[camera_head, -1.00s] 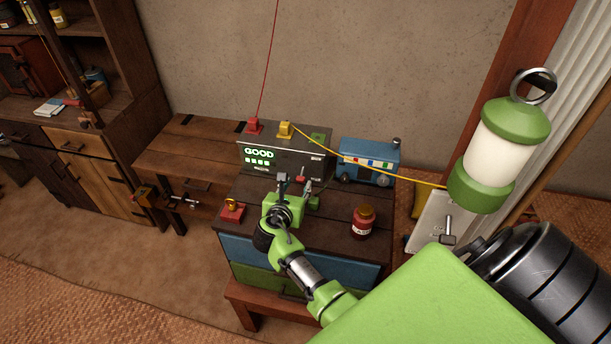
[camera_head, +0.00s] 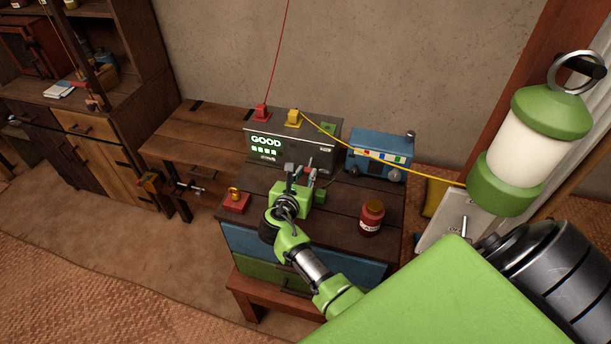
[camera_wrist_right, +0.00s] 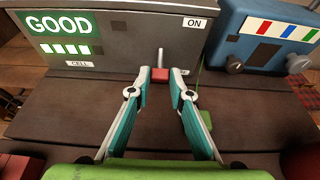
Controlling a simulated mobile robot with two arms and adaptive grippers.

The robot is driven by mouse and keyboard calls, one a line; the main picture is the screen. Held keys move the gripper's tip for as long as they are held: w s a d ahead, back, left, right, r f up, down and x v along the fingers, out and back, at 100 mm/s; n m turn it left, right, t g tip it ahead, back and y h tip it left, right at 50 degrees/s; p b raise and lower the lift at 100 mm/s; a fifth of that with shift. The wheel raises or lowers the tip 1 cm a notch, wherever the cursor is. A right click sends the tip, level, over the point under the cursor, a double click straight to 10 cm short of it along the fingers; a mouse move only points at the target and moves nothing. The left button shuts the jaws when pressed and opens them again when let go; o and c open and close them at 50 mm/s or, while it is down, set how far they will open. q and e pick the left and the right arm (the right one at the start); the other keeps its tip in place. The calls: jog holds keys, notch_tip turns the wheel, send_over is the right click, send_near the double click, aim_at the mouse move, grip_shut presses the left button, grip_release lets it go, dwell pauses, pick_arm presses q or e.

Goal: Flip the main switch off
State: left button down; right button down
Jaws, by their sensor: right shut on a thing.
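The grey box (camera_head: 325,152) with a lit green GOOD display stands at the back of the dark wooden chest. Its switch has a silver lever (camera_wrist_right: 160,57) and a red part (camera_wrist_right: 160,74), seen at its front in the right wrist view. An ON label (camera_wrist_right: 195,22) is above and right of the lever; a lower label is mostly hidden by a finger. My right gripper (camera_head: 301,172) is at the box's front. My left gripper is not in view.
A blue box (camera_head: 378,157) stands right of the grey box. A red jar (camera_head: 371,218) and a red block with a yellow ring (camera_head: 236,202) are on the chest top (camera_head: 335,215). A yellow cable (camera_head: 395,158) runs right. A green-and-white lantern (camera_head: 528,150) hangs at right.

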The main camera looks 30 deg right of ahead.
jog(key=shift+d+f+h+b, duration=0.1)
jog(key=shift+f+h+b, duration=0.2)
jog(key=shift+f+b, duration=0.15)
jog(key=shift+t+b, duration=0.3)
jog(key=shift+b, duration=0.05)
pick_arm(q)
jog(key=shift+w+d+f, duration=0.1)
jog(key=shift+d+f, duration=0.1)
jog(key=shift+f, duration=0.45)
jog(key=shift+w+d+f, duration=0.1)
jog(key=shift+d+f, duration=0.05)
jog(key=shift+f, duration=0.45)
pick_arm(e)
jog(key=shift+r+h, duration=0.15)
jog(key=shift+h, duration=0.15)
jog(key=c, duration=1.8)
grip_release()
jog(key=shift+w+d, duration=0.1)
jog(key=shift+c, duration=0.2)
jog(key=shift+w+d+f, duration=0.1)
jog(key=shift+f, duration=0.1)
jog(key=shift+r, duration=0.1)
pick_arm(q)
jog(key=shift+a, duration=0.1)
pick_arm(e)
jog(key=v, duration=1.2)
